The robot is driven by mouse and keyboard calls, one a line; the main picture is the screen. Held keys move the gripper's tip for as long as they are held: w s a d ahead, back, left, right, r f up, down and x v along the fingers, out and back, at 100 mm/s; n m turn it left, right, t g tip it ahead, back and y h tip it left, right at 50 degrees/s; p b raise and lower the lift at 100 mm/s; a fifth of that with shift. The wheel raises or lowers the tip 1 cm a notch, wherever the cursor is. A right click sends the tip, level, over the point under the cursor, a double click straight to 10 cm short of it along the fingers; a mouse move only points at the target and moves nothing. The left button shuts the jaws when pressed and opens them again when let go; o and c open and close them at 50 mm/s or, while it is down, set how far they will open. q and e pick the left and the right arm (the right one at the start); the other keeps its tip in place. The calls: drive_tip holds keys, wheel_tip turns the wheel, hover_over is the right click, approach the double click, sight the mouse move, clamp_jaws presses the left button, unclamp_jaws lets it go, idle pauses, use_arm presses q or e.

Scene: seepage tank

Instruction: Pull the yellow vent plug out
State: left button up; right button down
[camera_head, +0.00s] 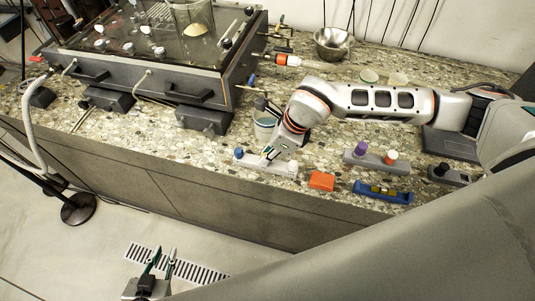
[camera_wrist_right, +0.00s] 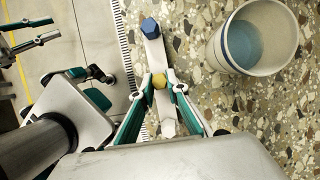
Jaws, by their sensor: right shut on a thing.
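The yellow vent plug (camera_wrist_right: 159,81) is between the fingertips of my right gripper (camera_wrist_right: 160,84), which is shut on it. In the wrist view the plug lies over a pale narrow block (camera_wrist_right: 155,54); I cannot tell whether it is still seated there. A blue plug (camera_wrist_right: 150,27) stands at the block's far end. In the head view my right gripper (camera_head: 274,151) is low over this block (camera_head: 250,160) near the counter's front edge, and hides the yellow plug. My left gripper (camera_head: 160,258) is open and empty over the floor, in front of the counter.
A white cup with blue contents (camera_wrist_right: 262,38) stands close beside the block. The seepage tank (camera_head: 150,75) fills the back left.

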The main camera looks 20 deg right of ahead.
drive_tip(key=shift+r+p, duration=1.5)
drive_tip(key=shift+r, duration=0.75)
